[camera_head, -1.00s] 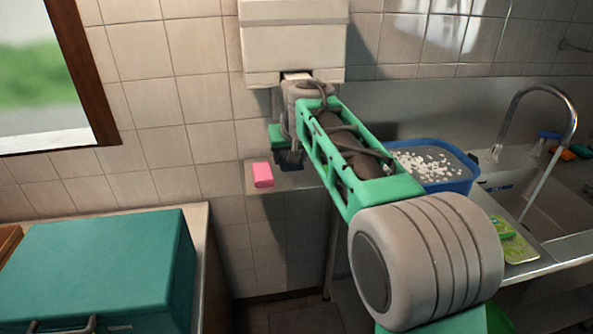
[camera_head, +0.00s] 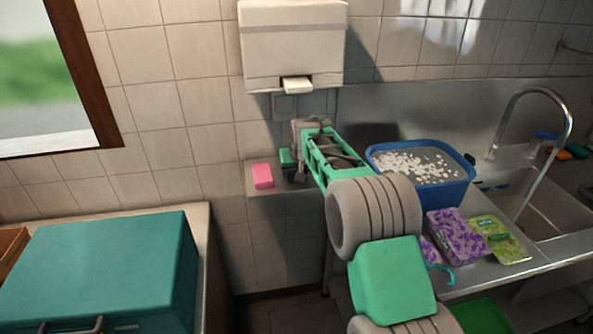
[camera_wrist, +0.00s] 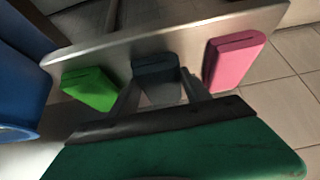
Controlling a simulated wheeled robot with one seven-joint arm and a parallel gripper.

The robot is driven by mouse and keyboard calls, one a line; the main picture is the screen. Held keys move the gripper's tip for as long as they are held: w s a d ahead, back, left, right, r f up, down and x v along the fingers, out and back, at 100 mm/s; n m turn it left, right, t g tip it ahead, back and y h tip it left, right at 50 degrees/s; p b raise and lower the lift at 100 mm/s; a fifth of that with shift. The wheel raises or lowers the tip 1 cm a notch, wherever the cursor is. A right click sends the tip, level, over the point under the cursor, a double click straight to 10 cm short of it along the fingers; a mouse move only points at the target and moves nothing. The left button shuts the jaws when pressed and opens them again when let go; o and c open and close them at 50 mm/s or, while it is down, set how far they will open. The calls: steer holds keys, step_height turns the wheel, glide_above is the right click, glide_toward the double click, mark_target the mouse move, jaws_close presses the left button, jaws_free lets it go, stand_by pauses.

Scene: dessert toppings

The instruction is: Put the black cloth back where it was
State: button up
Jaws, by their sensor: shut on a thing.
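The black cloth (camera_wrist: 156,80) is a dark, folded block on a narrow metal ledge in the wrist view. It stands between a green cloth (camera_wrist: 89,88) and a pink cloth (camera_wrist: 233,60). My gripper (camera_wrist: 160,92) has a finger on each side of the black cloth and is shut on it. In the head view my gripper (camera_head: 299,178) is down at the ledge, right of the pink cloth (camera_head: 263,176).
A blue basin (camera_head: 430,197) of water with white bits stands right of my arm. Purple (camera_head: 458,236) and green (camera_head: 500,239) packs lie by the sink (camera_head: 540,205). A white dispenser (camera_head: 292,45) hangs above the ledge (camera_head: 252,188). A teal box (camera_head: 100,265) is at left.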

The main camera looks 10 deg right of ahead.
steer(key=shift+f, duration=0.15)
steer(key=o, duration=1.3)
steer(key=shift+r, duration=0.3)
steer(key=b+v, duration=0.2)
steer(key=v, duration=1)
steer(key=s+f+g, duration=0.1)
steer(key=s+f, duration=0.2)
steer(key=s, duration=0.8)
steer(key=s+f+g, duration=0.1)
steer(key=s+f, duration=0.3)
steer(key=s, duration=0.7)
steer(key=s+f+g, duration=0.1)
steer(key=s+f, duration=0.3)
steer(key=s, duration=0.8)
steer(key=shift+a, duration=0.25)
